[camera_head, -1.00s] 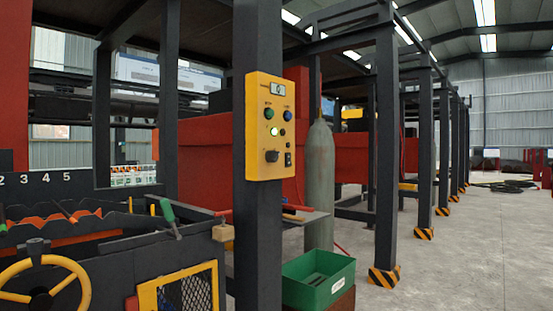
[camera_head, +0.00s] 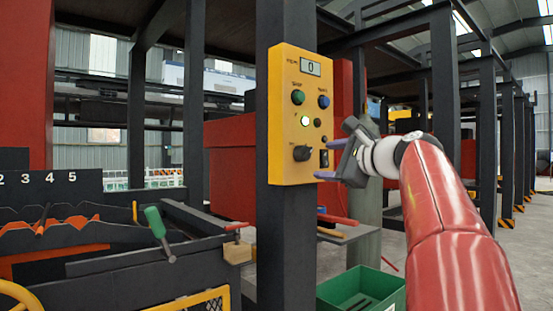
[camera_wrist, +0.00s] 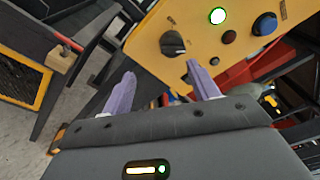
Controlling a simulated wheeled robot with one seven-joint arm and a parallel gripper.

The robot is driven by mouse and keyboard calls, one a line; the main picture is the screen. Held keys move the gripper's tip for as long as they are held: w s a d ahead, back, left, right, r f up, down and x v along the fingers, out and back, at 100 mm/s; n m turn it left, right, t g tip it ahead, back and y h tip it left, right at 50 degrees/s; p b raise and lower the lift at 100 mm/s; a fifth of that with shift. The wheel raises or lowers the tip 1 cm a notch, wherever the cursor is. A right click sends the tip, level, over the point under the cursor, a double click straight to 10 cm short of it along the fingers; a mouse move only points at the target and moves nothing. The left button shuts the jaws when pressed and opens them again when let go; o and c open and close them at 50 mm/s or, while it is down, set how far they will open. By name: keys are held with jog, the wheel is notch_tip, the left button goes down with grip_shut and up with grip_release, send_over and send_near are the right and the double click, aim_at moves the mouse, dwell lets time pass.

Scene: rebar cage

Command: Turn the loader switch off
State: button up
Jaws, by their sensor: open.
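The yellow control panel (camera_head: 290,125) is fixed to a dark steel post. It has a small display, a green button (camera_head: 298,97), a blue button (camera_head: 324,102), a lit lamp (camera_head: 305,120), a black rotary knob (camera_head: 302,153) and a small black switch (camera_head: 324,158) at its lower right. The labels are too small to read. My gripper (camera_head: 331,160) is open and empty, with its purple fingers at the panel's lower right edge; contact cannot be told. In the wrist view, the knob (camera_wrist: 173,44) lies beyond and between the fingertips (camera_wrist: 160,69).
The dark post (camera_head: 286,235) carries the panel. A green bin (camera_head: 362,290) stands below to the right, near a small shelf holding tools. A dark workbench with a green-handled tool (camera_head: 157,228) is at left. A grey cylinder stands partly behind my arm.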

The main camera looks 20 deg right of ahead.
aim_at(308, 154)
jog(key=shift+t, duration=0.3)
jog(key=x, duration=0.2)
jog(key=r+p+x, duration=0.1)
jog(key=x, duration=0.5)
jog(key=shift+w+d+r+p, duration=0.3)
jog(key=shift+d, duration=0.05)
jog(key=shift+f, duration=0.1)
jog(key=c, duration=0.9)
